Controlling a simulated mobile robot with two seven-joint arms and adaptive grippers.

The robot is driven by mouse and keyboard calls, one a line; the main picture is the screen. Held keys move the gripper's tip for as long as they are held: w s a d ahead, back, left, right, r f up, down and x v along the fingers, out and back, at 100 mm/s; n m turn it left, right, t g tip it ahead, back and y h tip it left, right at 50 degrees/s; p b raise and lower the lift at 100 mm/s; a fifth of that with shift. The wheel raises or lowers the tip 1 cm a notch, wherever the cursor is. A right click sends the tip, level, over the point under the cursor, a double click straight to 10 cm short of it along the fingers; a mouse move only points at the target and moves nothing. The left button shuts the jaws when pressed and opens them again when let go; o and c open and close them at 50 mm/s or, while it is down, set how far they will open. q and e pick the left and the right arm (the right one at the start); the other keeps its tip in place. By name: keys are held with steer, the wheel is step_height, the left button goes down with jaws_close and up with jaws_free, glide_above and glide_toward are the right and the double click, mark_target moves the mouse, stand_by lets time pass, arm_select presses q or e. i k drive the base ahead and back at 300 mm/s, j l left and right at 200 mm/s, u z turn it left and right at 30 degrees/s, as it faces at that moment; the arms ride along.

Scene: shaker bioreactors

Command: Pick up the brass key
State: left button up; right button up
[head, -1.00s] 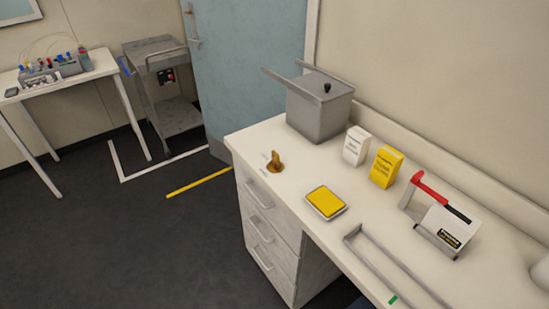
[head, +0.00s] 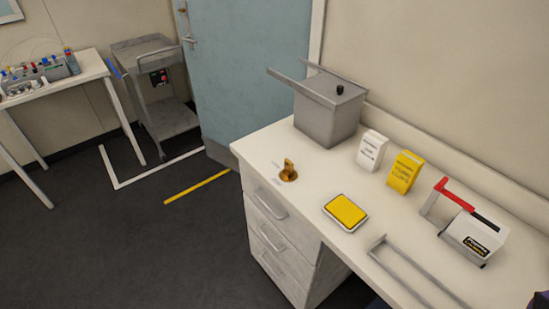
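The brass key (head: 288,171) is on the white countertop (head: 310,179), near its left edge. It is a small golden-brown piece that stands up from the surface, with pale markings beside it. Nothing touches it from above. Neither of my grippers can be made out in the head view. A small dark shape shows at the bottom right corner, too cut off to identify.
A grey lidded box (head: 327,112) stands behind the key. White (head: 371,150) and yellow (head: 403,172) cartons, a yellow pad (head: 345,212), a red-handled holder (head: 470,236) and a grey rail (head: 400,271) lie to the right. Drawers (head: 272,238) are below. Counter around the key is clear.

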mark_target(288, 165)
steer(key=i+j, duration=0.2)
steer(key=j, duration=0.15)
steer(key=i+j, duration=0.2)
steer(key=j, duration=0.15)
steer(key=i+j+z, duration=0.1)
steer(key=j, duration=0.25)
steer(key=i, duration=0.1)
